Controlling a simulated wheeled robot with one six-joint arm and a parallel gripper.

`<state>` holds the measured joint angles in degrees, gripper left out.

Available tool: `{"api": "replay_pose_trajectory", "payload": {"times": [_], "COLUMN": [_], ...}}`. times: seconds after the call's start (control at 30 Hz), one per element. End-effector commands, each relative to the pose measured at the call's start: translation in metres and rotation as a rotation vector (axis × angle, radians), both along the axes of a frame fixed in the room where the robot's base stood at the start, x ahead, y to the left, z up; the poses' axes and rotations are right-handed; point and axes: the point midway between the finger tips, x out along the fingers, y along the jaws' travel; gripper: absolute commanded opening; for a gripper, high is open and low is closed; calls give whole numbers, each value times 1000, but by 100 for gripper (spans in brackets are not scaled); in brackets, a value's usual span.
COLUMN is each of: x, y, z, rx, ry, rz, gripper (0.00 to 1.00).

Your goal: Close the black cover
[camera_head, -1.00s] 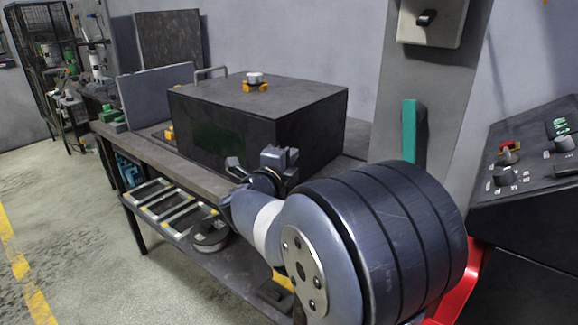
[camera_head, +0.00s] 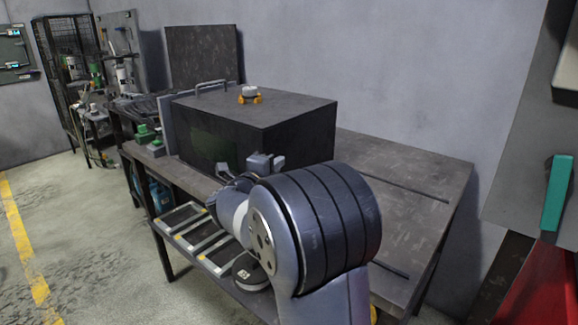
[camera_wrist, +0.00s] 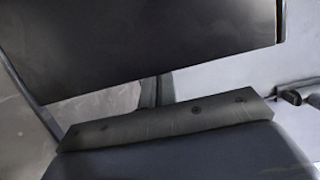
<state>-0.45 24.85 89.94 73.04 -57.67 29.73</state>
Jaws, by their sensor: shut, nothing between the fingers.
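A large black box (camera_head: 300,128) stands on the workbench in the head view. A thin grey panel (camera_head: 168,125) stands upright at its left side, and a grey handle (camera_head: 212,84) shows above the box's back left edge. I cannot tell for certain which part is the black cover. My gripper (camera_head: 262,163) is shut and empty, in front of the box's near face; the picture does not show whether they touch. In the wrist view a broad dark flat surface (camera_wrist: 150,45) fills the top, above a dark bar with screw holes.
The workbench (camera_head: 400,185) is clear to the right of the box. Trays (camera_head: 200,235) and a round reel (camera_head: 250,270) are on the lower shelf. A teal-handled post (camera_head: 556,195) stands at right.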

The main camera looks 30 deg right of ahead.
Motion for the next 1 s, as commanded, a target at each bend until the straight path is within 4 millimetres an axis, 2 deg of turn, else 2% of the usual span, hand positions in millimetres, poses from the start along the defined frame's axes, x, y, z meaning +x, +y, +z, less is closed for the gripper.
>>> {"api": "replay_pose_trajectory", "payload": {"times": [0.03,0.2,0.4,1.0], "x": [10,34,50,58], "y": [5,15,21,24], "z": [1,2,1,2], "rx": [0,0,0,-2], "ry": [2,1,0,-3], "rz": [4,3,1,8], "gripper": [0,0,0,0]}}
